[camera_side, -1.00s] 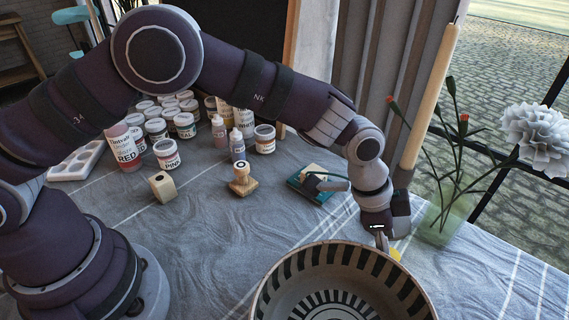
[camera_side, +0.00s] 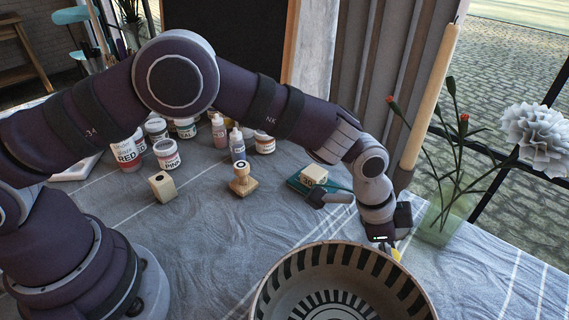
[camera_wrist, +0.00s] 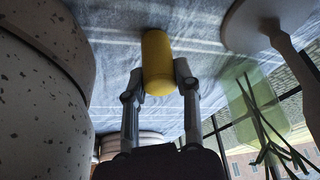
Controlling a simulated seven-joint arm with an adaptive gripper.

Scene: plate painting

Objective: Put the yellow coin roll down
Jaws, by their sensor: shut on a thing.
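The yellow coin roll (camera_wrist: 157,62) is a smooth yellow cylinder between my two fingers in the wrist view. My gripper (camera_wrist: 159,78) is shut on it, with a fingertip on each side. In the side view only a small yellow part of the roll (camera_side: 396,254) shows behind the bowl's rim. My gripper (camera_side: 389,246) points down there, low near the cloth. I cannot tell whether the roll touches the cloth.
A large black-and-cream patterned bowl (camera_side: 268,292) stands close left of my gripper. A green glass vase (camera_side: 437,226) with flowers is close on the right. A stamp (camera_side: 242,180), a wooden cube (camera_side: 162,187) and paint jars stand farther back. Open striped cloth (camera_side: 490,280) lies front right.

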